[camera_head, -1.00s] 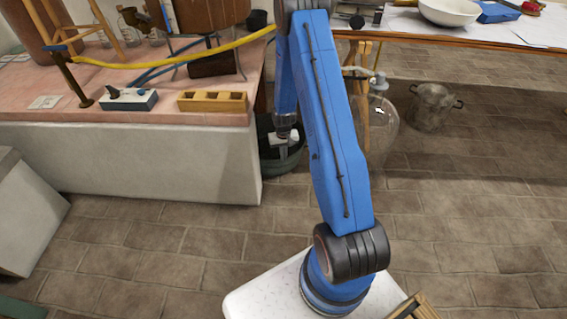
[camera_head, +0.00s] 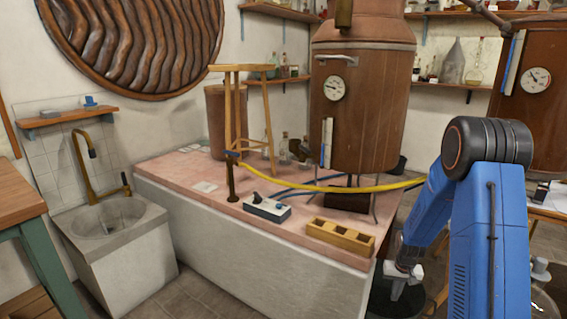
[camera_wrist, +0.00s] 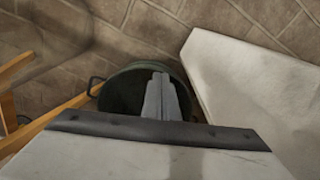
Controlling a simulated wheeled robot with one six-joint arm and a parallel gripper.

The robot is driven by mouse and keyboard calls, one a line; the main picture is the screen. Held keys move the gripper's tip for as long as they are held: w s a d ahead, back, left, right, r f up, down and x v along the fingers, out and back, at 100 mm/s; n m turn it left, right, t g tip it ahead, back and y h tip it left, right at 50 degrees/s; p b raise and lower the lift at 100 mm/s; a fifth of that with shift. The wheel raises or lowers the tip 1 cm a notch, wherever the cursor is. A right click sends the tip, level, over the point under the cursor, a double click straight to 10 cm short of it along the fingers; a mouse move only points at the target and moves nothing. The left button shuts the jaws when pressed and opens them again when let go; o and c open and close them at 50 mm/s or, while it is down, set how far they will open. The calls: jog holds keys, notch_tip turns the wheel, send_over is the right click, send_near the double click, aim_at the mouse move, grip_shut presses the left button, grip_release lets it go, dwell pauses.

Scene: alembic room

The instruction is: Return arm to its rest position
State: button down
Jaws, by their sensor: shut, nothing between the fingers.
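My blue arm (camera_head: 487,240) stands at the right of the head view, bent over so that its wrist points down. My gripper (camera_head: 397,287) hangs beside the near right end of the pink-topped bench, over a dark round bin. In the wrist view my gripper (camera_wrist: 161,92) shows as two pale fingers pressed together, shut and empty. Below them is the dark bin (camera_wrist: 118,95), with a handle at its left. The fingers hide part of its inside; I cannot tell how far above it they are.
The pink-topped bench (camera_head: 200,172) carries a copper still (camera_head: 362,120), a yellow hose (camera_head: 330,188), a blue-and-white switch box (camera_head: 267,207) and a wooden block with hollows (camera_head: 341,236). A stone sink (camera_head: 110,225) stands at left.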

jog(key=s+a+r+t, duration=0.1)
jog(key=s+a+r, duration=0.25)
jog(key=r, duration=0.45)
jog(key=s+a+r+n, duration=0.15)
jog(key=s+r, duration=0.25)
jog(key=r, duration=0.5)
jog(key=s+a+r+t, duration=0.1)
jog(key=s+a+r, duration=0.25)
jog(key=r, duration=0.45)
jog(key=s+a+r, duration=0.2)
jog(key=s+r, duration=0.1)
jog(key=s, duration=0.5)
jog(key=s+a+r+n+t, duration=0.1)
jog(key=s+r, duration=0.3)
jog(key=s, duration=0.4)
jog(key=s+a+r+t, duration=0.1)
jog(key=s+r, duration=0.3)
jog(key=s, duration=0.5)
jog(key=shift+a, duration=0.8)
jog(key=shift+s+n, duration=0.1)
jog(key=shift+n, duration=0.15)
